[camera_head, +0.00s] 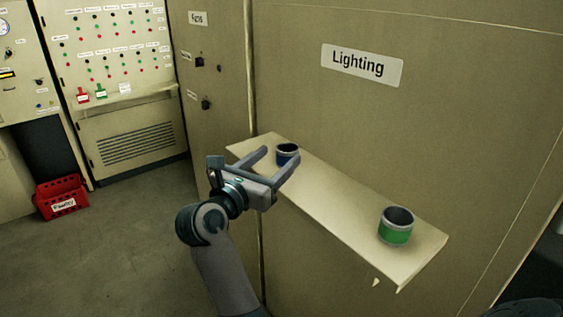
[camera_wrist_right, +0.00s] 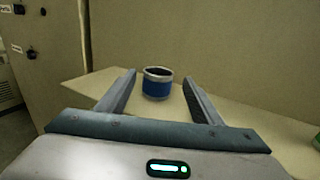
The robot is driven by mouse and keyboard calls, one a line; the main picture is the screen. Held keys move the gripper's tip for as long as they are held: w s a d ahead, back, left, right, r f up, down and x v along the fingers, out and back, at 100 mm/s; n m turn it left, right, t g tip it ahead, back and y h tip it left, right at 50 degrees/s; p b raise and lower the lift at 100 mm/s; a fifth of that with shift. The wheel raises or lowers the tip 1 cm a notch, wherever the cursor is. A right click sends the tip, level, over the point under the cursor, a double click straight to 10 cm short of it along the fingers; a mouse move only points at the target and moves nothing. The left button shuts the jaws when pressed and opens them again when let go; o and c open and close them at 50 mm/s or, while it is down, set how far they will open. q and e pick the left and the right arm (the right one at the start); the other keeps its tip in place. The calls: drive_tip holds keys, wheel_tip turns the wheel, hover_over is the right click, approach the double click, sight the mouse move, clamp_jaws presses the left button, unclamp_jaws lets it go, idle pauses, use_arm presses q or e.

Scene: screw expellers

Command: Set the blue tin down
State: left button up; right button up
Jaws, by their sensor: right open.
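The blue tin (camera_head: 286,156) stands upright on a narrow shelf (camera_head: 335,200) fixed to the wall panel, near the shelf's left end. In the right wrist view the blue tin (camera_wrist_right: 157,84) stands on the shelf (camera_wrist_right: 236,126), ahead of the gap between the fingers. My right gripper (camera_head: 277,158) is open, its two fingers pointing toward the tin, with no visible contact in the right wrist view (camera_wrist_right: 157,92). My left gripper is not in view.
A green tin (camera_head: 395,228) stands near the shelf's right end. Between the tins the shelf is bare. The wall panel with the "Lighting" label (camera_head: 362,65) rises behind. A red crate (camera_head: 62,197) stands on the floor at far left, below control panels.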

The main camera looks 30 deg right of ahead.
drive_tip(key=shift+s+a, duration=0.2)
drive_tip(key=shift+a, duration=0.4)
drive_tip(key=shift+w+d+f, duration=0.1)
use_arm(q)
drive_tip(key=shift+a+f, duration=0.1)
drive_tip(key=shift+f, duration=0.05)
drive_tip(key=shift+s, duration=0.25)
